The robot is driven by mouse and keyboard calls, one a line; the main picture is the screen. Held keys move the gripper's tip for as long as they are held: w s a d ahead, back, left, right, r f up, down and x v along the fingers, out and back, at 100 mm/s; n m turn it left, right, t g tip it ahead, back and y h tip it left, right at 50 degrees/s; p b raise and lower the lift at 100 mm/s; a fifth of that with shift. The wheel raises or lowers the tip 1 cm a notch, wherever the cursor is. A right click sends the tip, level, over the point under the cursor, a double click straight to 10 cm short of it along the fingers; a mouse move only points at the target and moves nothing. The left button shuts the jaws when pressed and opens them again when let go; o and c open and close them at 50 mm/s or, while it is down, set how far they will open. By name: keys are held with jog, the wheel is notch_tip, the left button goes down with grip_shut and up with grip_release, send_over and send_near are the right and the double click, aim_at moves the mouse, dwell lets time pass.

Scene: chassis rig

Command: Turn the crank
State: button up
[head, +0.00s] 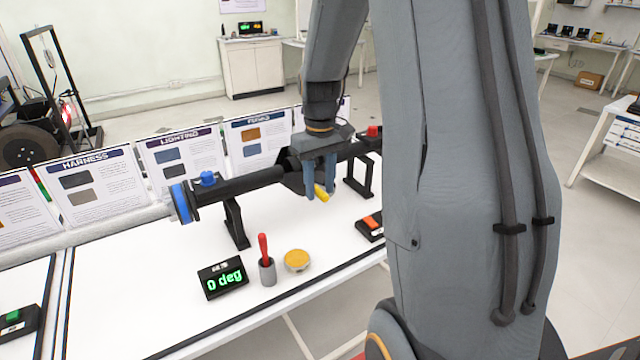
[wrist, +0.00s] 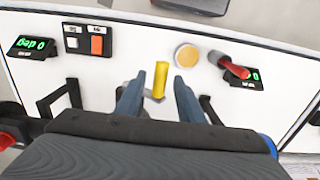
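The crank has a yellow handle (head: 321,192) near the middle of a dark horizontal shaft (head: 250,182) held on black stands. In the wrist view the yellow handle (wrist: 161,77) stands out from a grey crank piece below it. My gripper (head: 319,187) points down over the handle. In the wrist view my gripper (wrist: 158,82) has its two blue-grey fingers apart, one on each side of the handle, with a visible gap on both sides. The display (head: 222,278) reads 0 deg in green. Part of the crank arm is hidden behind my gripper.
A grey cup with a red-handled tool (head: 266,262) and a round yellow-topped piece (head: 297,261) stand in front of the shaft. A switch box with an orange button (head: 372,225) is to the right. Upright printed cards (head: 182,162) line the table's back edge.

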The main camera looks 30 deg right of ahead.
grip_shut()
jog(key=shift+d, duration=0.1)
dwell(0.3)
